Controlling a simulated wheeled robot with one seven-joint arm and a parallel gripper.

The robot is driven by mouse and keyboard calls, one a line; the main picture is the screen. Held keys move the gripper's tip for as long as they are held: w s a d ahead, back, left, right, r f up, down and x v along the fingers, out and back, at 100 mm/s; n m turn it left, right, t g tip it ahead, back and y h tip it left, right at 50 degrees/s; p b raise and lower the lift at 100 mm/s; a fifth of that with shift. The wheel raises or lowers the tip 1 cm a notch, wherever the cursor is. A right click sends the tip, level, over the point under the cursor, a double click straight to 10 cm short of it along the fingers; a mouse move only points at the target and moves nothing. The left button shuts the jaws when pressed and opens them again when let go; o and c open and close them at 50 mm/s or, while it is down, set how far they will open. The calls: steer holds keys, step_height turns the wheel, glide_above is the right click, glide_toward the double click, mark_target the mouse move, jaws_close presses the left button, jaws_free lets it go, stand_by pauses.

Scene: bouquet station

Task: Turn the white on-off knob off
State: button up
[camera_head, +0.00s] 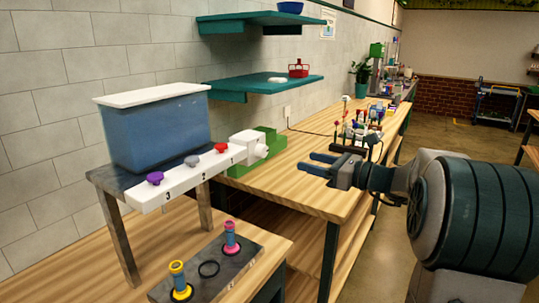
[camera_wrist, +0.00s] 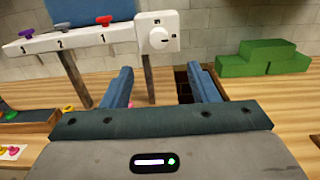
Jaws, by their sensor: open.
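The white on-off knob (camera_wrist: 158,38) is a round dial on a white square box at the right end of the white numbered rail (camera_wrist: 83,38). In the head view the knob (camera_head: 260,151) faces right, towards my gripper's side. My gripper (camera_head: 316,164) is open and empty, to the right of the knob and apart from it. In the wrist view its two blue fingers (camera_wrist: 164,85) stand spread below the knob, with a clear gap between them. A light mark shows on the knob's face. The small lettering around it is too small to read surely.
Purple (camera_head: 155,178), grey (camera_head: 192,161) and red (camera_head: 221,147) knobs sit along the rail under a blue tank (camera_head: 158,131). A green stepped block (camera_head: 262,152) stands behind the knob box. A dark plate (camera_head: 207,270) with yellow and pink pieces lies in front. Free space surrounds my gripper.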

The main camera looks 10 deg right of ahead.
mark_target(265, 151)
steer(key=p+x, duration=0.2)
steer(key=x, duration=1.1)
steer(key=shift+a, duration=0.15)
steer(key=c, duration=1)
